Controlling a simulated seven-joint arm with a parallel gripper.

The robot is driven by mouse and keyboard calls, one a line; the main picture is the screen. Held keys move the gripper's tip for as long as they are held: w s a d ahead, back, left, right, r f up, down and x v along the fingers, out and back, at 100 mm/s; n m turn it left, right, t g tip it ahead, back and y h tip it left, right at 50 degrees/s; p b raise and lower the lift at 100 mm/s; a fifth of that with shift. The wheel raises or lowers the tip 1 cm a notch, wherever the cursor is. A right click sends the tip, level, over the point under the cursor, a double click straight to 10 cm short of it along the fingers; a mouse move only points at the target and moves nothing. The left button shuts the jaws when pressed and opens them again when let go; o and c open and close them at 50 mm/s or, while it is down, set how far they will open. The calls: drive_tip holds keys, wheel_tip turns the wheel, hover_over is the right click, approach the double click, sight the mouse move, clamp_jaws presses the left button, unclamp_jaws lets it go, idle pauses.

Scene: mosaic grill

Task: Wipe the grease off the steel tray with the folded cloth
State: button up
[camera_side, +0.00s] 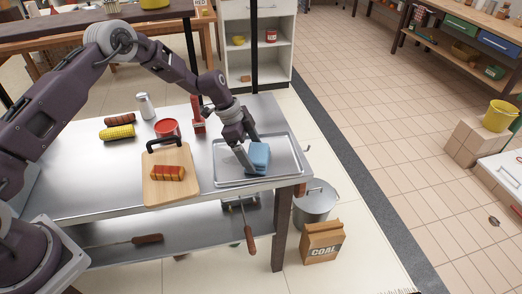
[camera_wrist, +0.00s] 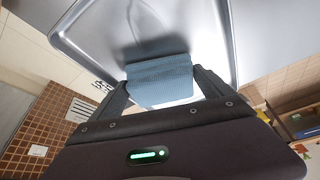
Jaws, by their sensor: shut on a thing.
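The blue folded cloth (camera_side: 260,157) is held upright over the steel tray (camera_side: 286,176) at the right end of the steel table. My gripper (camera_side: 250,162) is shut on the cloth, with a finger along its side. In the wrist view the cloth (camera_wrist: 160,82) sits between the two fingers of my gripper (camera_wrist: 158,90), and its far edge is at or just above the floor of the tray (camera_wrist: 60,36). I cannot tell whether it touches. No grease stands out clearly on the tray; faint curved marks show beyond the cloth in the wrist view.
Left of the tray is a wooden board (camera_side: 156,190) with a skewer of food (camera_side: 167,173). A red bowl (camera_side: 167,128), corn (camera_side: 117,132), a sausage (camera_side: 120,118), a shaker (camera_side: 146,106) and a red bottle (camera_side: 198,122) stand behind. The table's right edge is close beside the tray.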

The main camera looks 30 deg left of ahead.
drive_tip(key=shift+s+a, duration=2)
drive_tip(key=shift+a, duration=0.3)
drive_tip(key=shift+w+d, duration=1.4)
drive_tip(key=shift+d, duration=0.25)
drive_tip(key=shift+w+d, duration=1.45)
drive_tip(key=shift+d, duration=0.2)
drive_tip(key=shift+w+d, duration=1.4)
drive_tip(key=shift+d, duration=0.25)
drive_tip(key=shift+w+d+r, duration=0.15)
drive_tip(key=shift+d, duration=0.05)
wheel_tip(320, 180, up, 8)
drive_tip(key=shift+a, duration=0.1)
